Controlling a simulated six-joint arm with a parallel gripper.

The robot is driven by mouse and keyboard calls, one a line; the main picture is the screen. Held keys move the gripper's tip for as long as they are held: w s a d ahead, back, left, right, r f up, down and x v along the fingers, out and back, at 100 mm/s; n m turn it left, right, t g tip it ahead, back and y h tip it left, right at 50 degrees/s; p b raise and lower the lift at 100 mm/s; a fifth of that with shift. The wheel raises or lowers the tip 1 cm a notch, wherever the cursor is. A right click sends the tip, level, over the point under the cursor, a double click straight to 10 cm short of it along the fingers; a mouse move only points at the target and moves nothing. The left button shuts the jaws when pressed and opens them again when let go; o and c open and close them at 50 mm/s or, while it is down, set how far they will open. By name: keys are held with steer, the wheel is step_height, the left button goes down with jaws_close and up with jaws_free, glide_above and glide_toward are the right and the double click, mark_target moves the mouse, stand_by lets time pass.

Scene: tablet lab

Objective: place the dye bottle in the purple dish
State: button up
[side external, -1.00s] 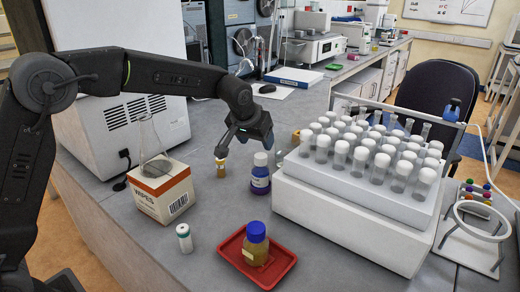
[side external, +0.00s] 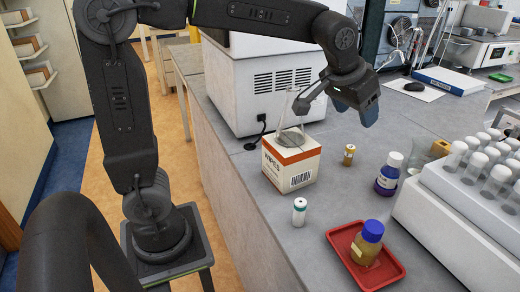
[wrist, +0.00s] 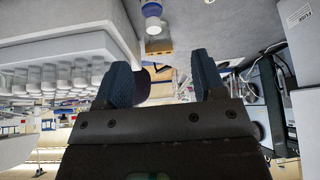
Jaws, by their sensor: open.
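Which bottle is the dye bottle is not clear from labels. A blue-capped amber bottle (side external: 368,243) stands in a red tray (side external: 395,272). A white-and-blue bottle (wrist: 152,12) shows at the top of that view.
A wipes box (side external: 291,163) with a glass flask (side external: 290,134) on it stands left of my gripper. A small brown vial (side external: 349,155) and a white vial (side external: 299,211) stand on the bench. A white rack of capped tubes (side external: 455,215) is at the right.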

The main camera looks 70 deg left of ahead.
steer(key=s+f, duration=0.2)
steer(key=s, duration=0.8)
steer(key=s+a+f+m, duration=0.1)
steer(key=s+f, duration=0.2)
steer(key=s, duration=0.8)
steer(key=shift+s+a+f+h, duration=0.15)
steer(key=shift+f+h, duration=0.15)
steer(key=shift+h, duration=0.1)
